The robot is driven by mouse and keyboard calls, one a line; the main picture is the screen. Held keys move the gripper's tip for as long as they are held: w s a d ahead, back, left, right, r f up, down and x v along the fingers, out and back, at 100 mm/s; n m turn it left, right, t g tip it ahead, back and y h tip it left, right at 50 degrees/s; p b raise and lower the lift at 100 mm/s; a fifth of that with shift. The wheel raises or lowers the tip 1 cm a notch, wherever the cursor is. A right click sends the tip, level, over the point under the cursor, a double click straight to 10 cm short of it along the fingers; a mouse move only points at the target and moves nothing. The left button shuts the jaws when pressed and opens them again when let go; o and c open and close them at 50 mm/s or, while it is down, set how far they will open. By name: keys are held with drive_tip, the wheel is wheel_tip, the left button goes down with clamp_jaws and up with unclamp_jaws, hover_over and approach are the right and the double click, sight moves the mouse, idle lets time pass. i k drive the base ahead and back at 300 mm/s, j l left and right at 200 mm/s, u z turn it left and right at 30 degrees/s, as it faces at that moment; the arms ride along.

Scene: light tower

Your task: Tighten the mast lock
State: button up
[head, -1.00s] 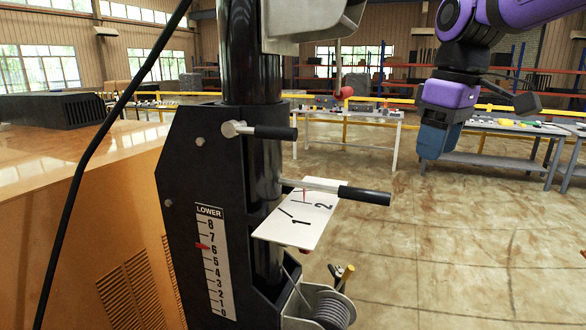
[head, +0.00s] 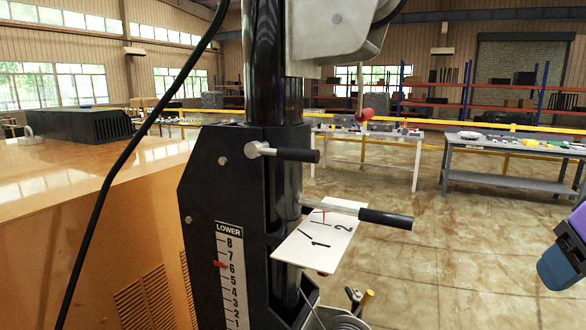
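The black mast (head: 274,90) rises from a black housing (head: 215,185) on the orange machine. Two black-handled levers come off the housing. The upper lever (head: 292,154) points right from a silver pivot. The longer lower lever (head: 385,217) also points right, over a white plate (head: 315,240) marked with lines and a 2. I cannot tell which lever is the mast lock or how tight either one is. My gripper (head: 562,268) is cut off at the right edge, apart from the levers. Only a blue and purple part of it shows, so its opening is hidden.
A scale headed LOWER (head: 231,275) has a red pointer near 6. A black cable (head: 135,150) hangs at the left. A workbench (head: 510,165) stands behind. Open floor lies between levers and gripper.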

sight(254, 149)
drive_tip(key=k+j+u, duration=0.25)
drive_tip(key=k, duration=0.25)
drive_tip(key=k+j+u, duration=0.2)
drive_tip(key=k, duration=0.25)
